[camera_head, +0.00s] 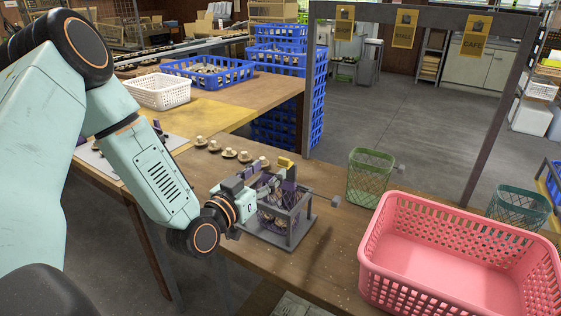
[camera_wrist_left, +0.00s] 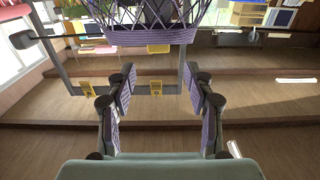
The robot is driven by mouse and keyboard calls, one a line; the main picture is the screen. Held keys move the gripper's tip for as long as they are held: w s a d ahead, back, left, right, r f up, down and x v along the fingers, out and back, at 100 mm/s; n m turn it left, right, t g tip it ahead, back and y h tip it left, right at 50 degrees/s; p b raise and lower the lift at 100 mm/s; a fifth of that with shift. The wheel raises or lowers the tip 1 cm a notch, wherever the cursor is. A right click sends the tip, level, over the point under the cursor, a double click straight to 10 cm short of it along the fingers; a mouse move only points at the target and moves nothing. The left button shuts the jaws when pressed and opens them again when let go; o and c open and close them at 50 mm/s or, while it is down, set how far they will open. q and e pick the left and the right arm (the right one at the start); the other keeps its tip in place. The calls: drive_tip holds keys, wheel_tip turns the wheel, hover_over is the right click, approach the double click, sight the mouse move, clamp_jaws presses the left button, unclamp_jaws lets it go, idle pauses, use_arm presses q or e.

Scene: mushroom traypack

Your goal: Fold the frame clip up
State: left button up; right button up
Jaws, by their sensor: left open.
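The grey metal frame (camera_head: 290,238) stands on the wooden bench in the head view, with a purple mesh basket inside it. The purple mesh basket (camera_wrist_left: 150,38) shows beyond the fingertips, at the top. My right gripper is not in view.
A pink crate (camera_head: 460,215) and a green mesh basket (camera_head: 368,180) stand right of the frame. Several mushrooms on saucers (camera_head: 229,153) line the bench behind it. A white basket (camera_head: 157,91) and blue crates (camera_head: 207,72) are farther back. Bare bench lies between frame and pink crate.

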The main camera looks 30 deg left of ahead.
sight(283, 160)
use_arm(q)
drive_tip(key=w, duration=0.3)
drive_tip(key=w+b, duration=0.1)
drive_tip(key=shift+w+d+f, duration=0.2)
drive_tip(key=shift+w+d, duration=0.05)
drive_tip(key=shift+d, duration=0.05)
drive_tip(key=shift+w+a+r, duration=0.2)
drive_tip(key=shift+w, duration=0.2)
drive_tip(key=shift+w+d+f, duration=0.15)
drive_tip(key=shift+w, duration=0.5)
drive_tip(key=shift+s, duration=0.3)
drive_tip(key=c, duration=0.4)
drive_tip(key=shift+w, duration=0.2)
drive_tip(key=shift+c, duration=1.4)
clamp_jaws()
